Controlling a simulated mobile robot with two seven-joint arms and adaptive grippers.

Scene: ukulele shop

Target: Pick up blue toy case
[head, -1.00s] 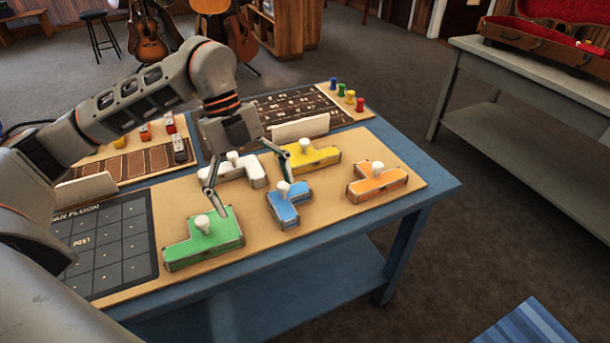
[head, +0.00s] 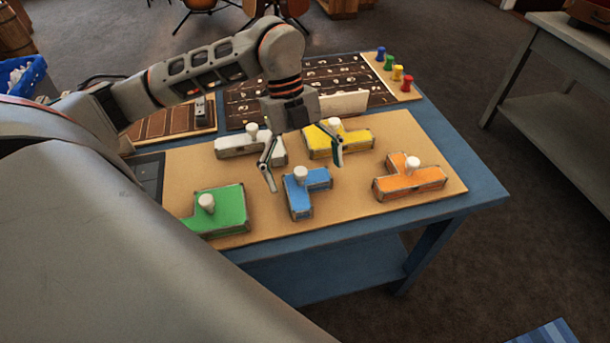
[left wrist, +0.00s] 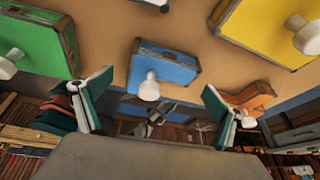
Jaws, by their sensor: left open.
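The blue toy case (head: 300,202) is an L-shaped block with a white knob, on a tan board (head: 350,210) on the blue table. My left gripper (head: 305,177) is open and empty, with its fingertips on either side above the blue case and its knob. In the left wrist view the blue case (left wrist: 168,68) appears between the two spread fingers (left wrist: 158,82), with its white knob toward the gripper. I see no contact with the case. My right gripper is not in view.
The green case (head: 225,212) lies left of the blue one, the white case (head: 236,147) behind left, the yellow case (head: 350,141) behind right and the orange case (head: 420,180) to the right. Coloured pegs (head: 397,73) stand at the back. A grey table (head: 560,90) stands apart at right.

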